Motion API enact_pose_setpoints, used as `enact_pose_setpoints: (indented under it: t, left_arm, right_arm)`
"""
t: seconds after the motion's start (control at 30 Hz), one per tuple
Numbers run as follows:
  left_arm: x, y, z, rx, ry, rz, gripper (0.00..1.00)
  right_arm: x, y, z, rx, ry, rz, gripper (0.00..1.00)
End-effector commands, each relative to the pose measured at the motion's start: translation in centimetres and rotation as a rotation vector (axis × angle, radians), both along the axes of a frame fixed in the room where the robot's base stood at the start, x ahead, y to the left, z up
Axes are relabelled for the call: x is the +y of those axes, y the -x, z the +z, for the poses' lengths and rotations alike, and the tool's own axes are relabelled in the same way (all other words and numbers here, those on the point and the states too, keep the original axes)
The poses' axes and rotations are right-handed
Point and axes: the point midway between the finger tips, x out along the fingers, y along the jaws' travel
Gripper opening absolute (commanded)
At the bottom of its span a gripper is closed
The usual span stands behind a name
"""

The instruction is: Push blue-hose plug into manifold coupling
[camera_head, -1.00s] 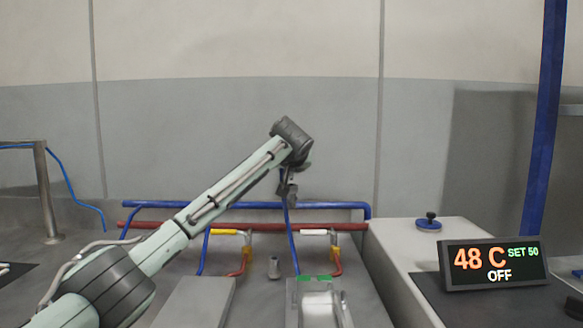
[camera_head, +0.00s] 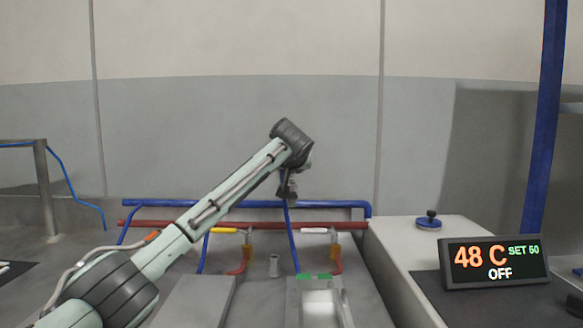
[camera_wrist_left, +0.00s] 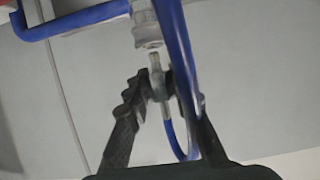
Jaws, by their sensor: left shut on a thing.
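My left gripper (camera_head: 287,190) is just above the blue manifold pipe (camera_head: 330,209) in the head view. In the left wrist view my left gripper (camera_wrist_left: 160,92) is shut on the small metal plug (camera_wrist_left: 156,76). The blue hose (camera_wrist_left: 171,133) runs from the plug and curves up below the fingers. The grey manifold coupling (camera_wrist_left: 147,32) is directly beyond the plug's tip, roughly in line with it. The tip is very close to the coupling's mouth; I cannot tell whether they touch. In the head view the plug and coupling are too small or hidden. My right gripper is not in view.
A dark red pipe (camera_head: 175,228) runs below the blue one. Yellow (camera_head: 224,231) and white (camera_head: 314,231) handled valves sit beneath. A short grey fitting (camera_head: 274,266) stands on the bench. A display (camera_head: 494,263) reads 48 C, SET 50, OFF.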

Motion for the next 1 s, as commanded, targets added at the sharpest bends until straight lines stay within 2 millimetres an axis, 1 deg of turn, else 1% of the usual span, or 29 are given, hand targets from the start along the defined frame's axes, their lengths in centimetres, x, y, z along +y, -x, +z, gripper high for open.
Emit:
enact_pose_setpoints:
  t: [1.0]
  left_arm:
    - [-0.1,0.0,-2.6,0.002,0.0,-0.001,0.0]
  right_arm:
    - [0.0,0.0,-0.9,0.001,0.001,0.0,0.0]
